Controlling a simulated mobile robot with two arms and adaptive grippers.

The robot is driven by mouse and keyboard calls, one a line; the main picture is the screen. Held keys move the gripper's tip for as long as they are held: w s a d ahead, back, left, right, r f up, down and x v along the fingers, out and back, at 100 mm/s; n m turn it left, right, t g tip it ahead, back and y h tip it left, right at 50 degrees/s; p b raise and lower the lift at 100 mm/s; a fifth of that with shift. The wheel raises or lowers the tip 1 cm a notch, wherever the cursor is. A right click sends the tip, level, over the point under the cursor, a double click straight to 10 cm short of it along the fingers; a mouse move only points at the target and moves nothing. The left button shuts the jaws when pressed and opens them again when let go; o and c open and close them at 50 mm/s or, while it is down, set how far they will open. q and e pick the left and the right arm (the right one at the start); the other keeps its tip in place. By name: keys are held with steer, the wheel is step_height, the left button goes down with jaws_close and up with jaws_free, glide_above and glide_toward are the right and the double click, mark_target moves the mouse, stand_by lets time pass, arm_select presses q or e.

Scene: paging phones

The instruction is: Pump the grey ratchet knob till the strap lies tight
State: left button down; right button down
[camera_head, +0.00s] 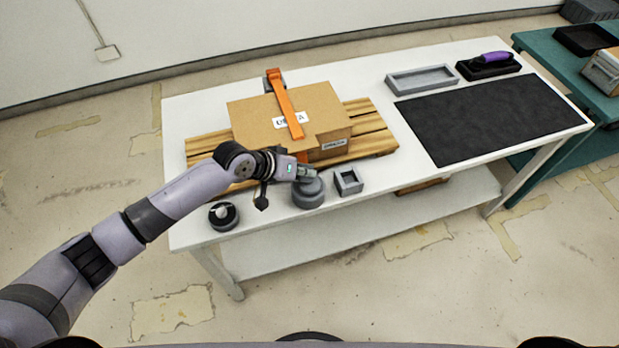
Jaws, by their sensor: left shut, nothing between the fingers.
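A cardboard box (245,122) sits on a wooden pallet (371,137) on the white table. An orange strap (287,105) runs over the top of the box and down its near side. I cannot tell from here how tight it lies. A round grey knob (308,195) stands at the table's front edge, below the strap. My left gripper (312,176) is shut and empty, just above the knob's top. I cannot tell whether it touches the knob. My left arm hides part of the pallet and the box's lower left. My right gripper is not in view.
A small square grey holder (348,181) stands right of the knob. A dark round object (223,216) is at the front left. A grey tray (422,80), a black mat (490,118) and a purple-handled tool (490,58) lie to the right. A teal table (545,44) stands beyond.

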arm_select(q)
steer(key=shift+s, duration=0.1)
stand_by(0.3)
steer(key=shift+r+p, duration=1.4)
steer(key=shift+p, duration=0.05)
step_height(320, 180, up, 5)
steer(key=p, duration=0.4)
steer(key=shift+p, duration=0.4)
